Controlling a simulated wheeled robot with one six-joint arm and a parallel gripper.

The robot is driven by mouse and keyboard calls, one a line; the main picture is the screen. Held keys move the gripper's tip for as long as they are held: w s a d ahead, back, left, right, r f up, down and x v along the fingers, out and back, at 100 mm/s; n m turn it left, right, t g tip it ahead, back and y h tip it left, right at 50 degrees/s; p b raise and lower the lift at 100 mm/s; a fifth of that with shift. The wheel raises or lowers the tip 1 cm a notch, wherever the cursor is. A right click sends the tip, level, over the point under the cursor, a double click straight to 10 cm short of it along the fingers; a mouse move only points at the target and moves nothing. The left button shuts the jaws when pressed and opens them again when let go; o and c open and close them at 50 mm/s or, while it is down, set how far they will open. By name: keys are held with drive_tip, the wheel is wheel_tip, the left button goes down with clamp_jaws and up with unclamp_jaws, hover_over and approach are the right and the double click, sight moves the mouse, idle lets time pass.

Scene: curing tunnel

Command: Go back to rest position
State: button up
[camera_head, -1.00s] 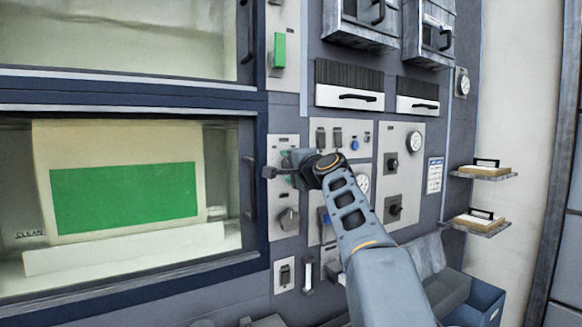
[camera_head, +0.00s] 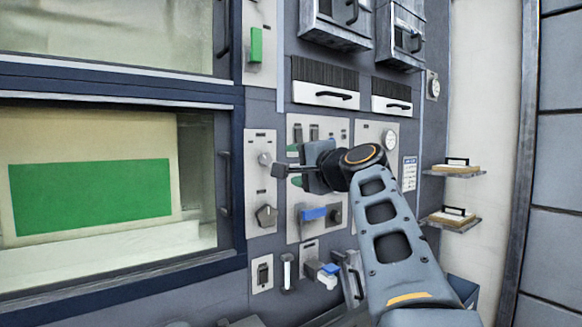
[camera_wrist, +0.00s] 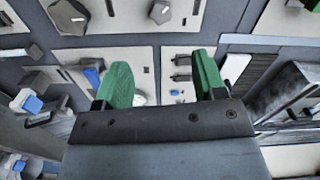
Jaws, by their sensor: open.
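My gripper (camera_head: 290,171) is in front of the control panels at the middle of the head view, apart from them as far as I can tell. In the wrist view its two green fingertips (camera_wrist: 160,86) stand apart with nothing held between them. The grey wall panel (camera_head: 310,135) with switches and a blue handle (camera_head: 313,213) is partly hidden behind my gripper. A narrow panel with a dark knob (camera_head: 266,215) is just left of it.
On the left is a window with a green sheet (camera_head: 90,196) behind it. A green switch (camera_head: 256,45) is above. Two small shelves (camera_head: 455,172) (camera_head: 452,223) carry boards at right. Drawers with handles (camera_head: 325,94) are above my arm. Bare wall (camera_head: 485,90) is at far right.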

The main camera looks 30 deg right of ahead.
drive_tip(key=shift+s, duration=0.1)
idle(0.5)
wheel_tip(320, 180, down, 23)
drive_tip(key=s+a+n+g+h+p, duration=0.2)
drive_tip(key=n+g+p, duration=0.3)
drive_tip(key=g, duration=0.4)
drive_tip(key=s+a+f+n+g+p, duration=0.5)
drive_tip(key=s+a+f+n, duration=0.5)
drive_tip(key=s, duration=0.3)
drive_tip(key=shift+s+a+f+p, duration=0.25)
drive_tip(key=shift+a+p, duration=0.55)
drive_tip(key=shift+p, duration=0.05)
